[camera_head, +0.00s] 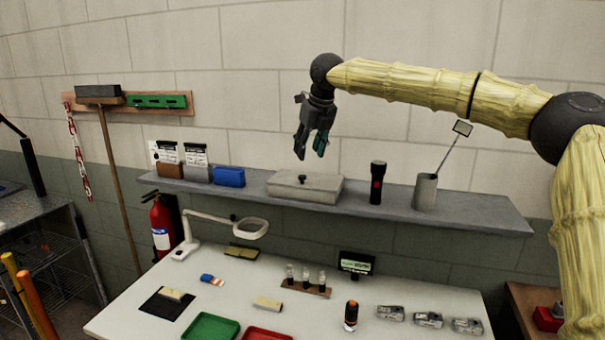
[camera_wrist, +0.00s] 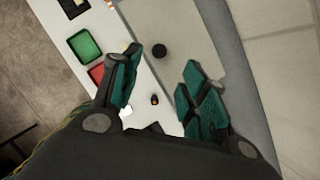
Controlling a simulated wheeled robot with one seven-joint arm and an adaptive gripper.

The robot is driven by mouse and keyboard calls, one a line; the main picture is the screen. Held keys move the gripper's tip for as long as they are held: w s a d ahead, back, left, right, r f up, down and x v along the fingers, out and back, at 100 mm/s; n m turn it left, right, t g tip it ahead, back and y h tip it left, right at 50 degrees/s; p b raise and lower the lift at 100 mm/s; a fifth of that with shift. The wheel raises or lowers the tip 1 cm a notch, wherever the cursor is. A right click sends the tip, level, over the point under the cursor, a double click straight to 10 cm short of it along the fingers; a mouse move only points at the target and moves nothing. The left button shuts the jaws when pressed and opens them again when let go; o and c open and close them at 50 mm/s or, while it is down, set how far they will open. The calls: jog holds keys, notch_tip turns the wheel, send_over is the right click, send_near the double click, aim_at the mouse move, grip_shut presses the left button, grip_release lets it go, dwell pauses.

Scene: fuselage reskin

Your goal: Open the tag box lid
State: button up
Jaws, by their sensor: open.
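The tag box (camera_head: 305,190) is a low, pale grey box on the wall shelf, and its lid (camera_head: 318,182) looks closed. A small dark knob (camera_head: 302,178) sits on top of the lid. My gripper (camera_head: 310,154) is above the box, fingers pointing down, open and empty, apart from the knob. In the wrist view the knob (camera_wrist: 159,51) is a dark round spot on the pale lid (camera_wrist: 192,28). It lies just beyond the gap between the teal fingertips of my gripper (camera_wrist: 163,68).
The shelf (camera_head: 400,208) also holds a blue box (camera_head: 229,177) left of the tag box, and a dark flashlight (camera_head: 377,184) and a grey cup (camera_head: 426,192) with an inspection mirror to its right. The workbench (camera_head: 230,290) below carries a magnifier lamp (camera_head: 215,222), trays and small parts.

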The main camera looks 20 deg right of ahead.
aim_at(303, 176)
jog(key=p+x, duration=0.2)
jog(key=x, duration=0.7)
jog(key=shift+f+p, duration=0.1)
jog(key=shift+p, duration=0.3)
grip_shut()
